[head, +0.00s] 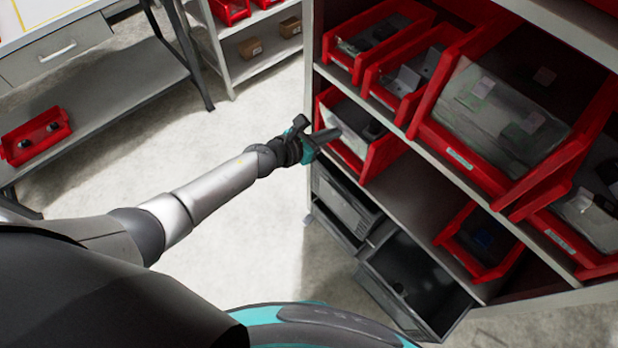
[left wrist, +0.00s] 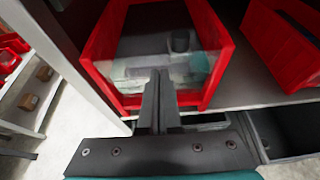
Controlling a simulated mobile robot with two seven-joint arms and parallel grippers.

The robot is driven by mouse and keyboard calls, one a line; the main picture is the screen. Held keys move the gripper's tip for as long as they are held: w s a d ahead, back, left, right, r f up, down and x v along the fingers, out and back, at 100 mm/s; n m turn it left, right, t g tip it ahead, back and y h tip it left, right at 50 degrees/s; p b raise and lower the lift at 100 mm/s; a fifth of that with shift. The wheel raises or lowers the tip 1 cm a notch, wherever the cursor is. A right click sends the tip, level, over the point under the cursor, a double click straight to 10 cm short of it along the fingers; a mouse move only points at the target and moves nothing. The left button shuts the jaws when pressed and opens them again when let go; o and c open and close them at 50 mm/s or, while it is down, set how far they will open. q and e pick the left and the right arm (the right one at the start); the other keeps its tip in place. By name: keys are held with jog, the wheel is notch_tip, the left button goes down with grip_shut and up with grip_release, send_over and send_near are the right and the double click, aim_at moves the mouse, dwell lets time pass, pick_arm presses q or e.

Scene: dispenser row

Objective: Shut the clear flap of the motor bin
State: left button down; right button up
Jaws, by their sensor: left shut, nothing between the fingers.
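A red bin (head: 379,159) with a clear flap (head: 345,141) stands at the left end of a shelf. I cannot read a label that marks it as the motor bin. In the left wrist view this red bin (left wrist: 100,47) is straight ahead, with a dark round part behind its clear flap (left wrist: 190,68). The flap covers at least the lower front; its exact angle is hard to tell. My left gripper (head: 335,132) is shut and empty at the bin's front. Its fingers (left wrist: 159,74) overlap the flap in the wrist view; contact is unclear. My right gripper is out of view.
More red bins with clear flaps, such as a large one (head: 463,160), fill the shelves to the right. A grey open bin (head: 377,272) juts out below. A workbench (head: 110,82) stands at left, with a red bin (head: 36,137). The floor between is clear.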

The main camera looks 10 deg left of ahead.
pick_arm(q)
jog(key=shift+w+d+r, duration=0.35)
jog(key=shift+w+d, duration=0.2)
jog(key=shift+w, duration=0.15)
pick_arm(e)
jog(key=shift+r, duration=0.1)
pick_arm(q)
jog(key=shift+a, duration=0.1)
